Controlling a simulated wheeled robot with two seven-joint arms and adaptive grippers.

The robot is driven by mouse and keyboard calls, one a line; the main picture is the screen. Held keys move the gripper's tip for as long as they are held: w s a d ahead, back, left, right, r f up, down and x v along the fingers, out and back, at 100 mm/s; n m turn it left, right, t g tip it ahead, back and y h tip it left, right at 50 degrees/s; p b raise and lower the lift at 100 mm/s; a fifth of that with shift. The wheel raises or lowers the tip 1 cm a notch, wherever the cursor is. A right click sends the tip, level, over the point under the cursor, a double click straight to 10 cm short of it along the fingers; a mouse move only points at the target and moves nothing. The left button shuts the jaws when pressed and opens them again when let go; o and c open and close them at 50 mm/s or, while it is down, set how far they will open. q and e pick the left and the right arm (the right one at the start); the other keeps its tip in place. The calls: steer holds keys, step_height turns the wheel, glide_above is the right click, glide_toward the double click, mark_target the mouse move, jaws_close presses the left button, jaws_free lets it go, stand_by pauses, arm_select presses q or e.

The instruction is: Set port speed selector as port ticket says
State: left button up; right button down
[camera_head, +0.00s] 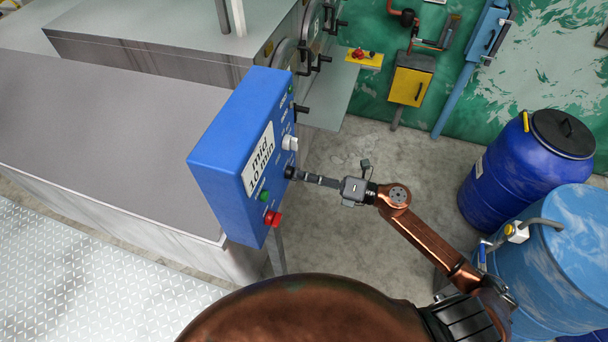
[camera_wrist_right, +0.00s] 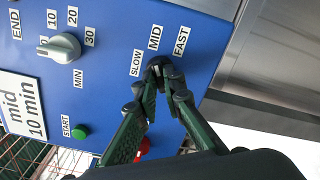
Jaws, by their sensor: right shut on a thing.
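The blue control box (camera_head: 215,155) carries a white ticket (camera_head: 260,158) reading "mid 10 min"; the ticket also shows in the right wrist view (camera_wrist_right: 22,104). The dark speed selector knob (camera_wrist_right: 158,65) has the labels SLOW, MID and FAST around it. My right gripper (camera_head: 297,174) is shut on this knob, and its fingertips (camera_wrist_right: 163,82) cover much of it. I cannot tell which label the knob points at. My left gripper is not in view.
A white timer knob (camera_wrist_right: 60,47) with minute marks sits beside the selector. A green START button (camera_wrist_right: 80,131) and a red button (camera_head: 272,218) are lower on the box. Blue drums (camera_head: 500,165) stand at right. Bare floor lies between them and the box.

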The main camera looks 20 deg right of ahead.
steer(key=c, duration=2)
jaws_free()
steer(key=shift+c, duration=0.2)
steer(key=v, duration=1.2)
